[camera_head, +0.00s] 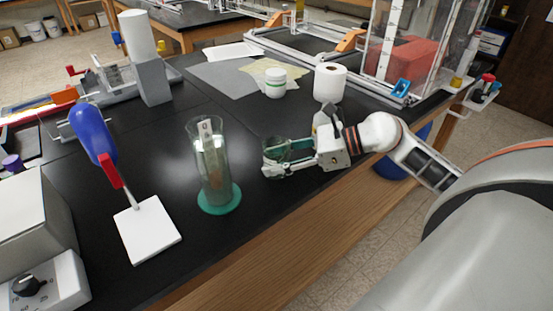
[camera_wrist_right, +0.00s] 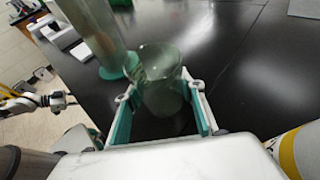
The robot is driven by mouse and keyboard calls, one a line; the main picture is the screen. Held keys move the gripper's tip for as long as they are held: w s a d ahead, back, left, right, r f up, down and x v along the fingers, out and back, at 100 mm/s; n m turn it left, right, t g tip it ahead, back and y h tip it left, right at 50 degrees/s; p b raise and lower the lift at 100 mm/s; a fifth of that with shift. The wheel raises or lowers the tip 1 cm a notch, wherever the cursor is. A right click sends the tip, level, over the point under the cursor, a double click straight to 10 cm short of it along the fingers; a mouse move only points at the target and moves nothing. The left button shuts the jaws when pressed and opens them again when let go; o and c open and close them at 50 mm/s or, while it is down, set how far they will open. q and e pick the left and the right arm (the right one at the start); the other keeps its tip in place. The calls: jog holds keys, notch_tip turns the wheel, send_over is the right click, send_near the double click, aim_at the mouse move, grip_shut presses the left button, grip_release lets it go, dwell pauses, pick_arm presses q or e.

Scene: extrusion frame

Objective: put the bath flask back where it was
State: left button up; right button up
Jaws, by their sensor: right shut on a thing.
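The bath flask, a clear greenish glass vessel (camera_head: 287,148), is between the fingers of my right gripper (camera_head: 290,158), low over the black bench near its front edge. In the right wrist view the flask (camera_wrist_right: 160,80) stands between the teal finger pads, and the right gripper (camera_wrist_right: 162,118) is shut on it. I cannot tell whether its bottom touches the bench. My left gripper is outside the head view; what looks like it (camera_wrist_right: 62,100) is small at the left of the right wrist view, its jaws too small to judge.
A tall glass cylinder on a green base (camera_head: 214,170) stands left of the right gripper. Further left is a blue-handled tool with a white plate (camera_head: 148,230). A white jar (camera_head: 275,83) and a paper roll (camera_head: 330,83) stand behind. Bench between cylinder and jar is clear.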

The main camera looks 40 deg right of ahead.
jog(key=shift+f, duration=0.1)
jog(key=shift+f, duration=0.15)
jog(key=o, duration=1.2)
jog(key=shift+c, duration=0.2)
jog(key=shift+r, duration=0.4)
jog(key=shift+s+d, duration=0.25)
jog(key=shift+d, duration=0.05)
jog(key=v, duration=1.1)
jog(key=shift+s+r, duration=0.1)
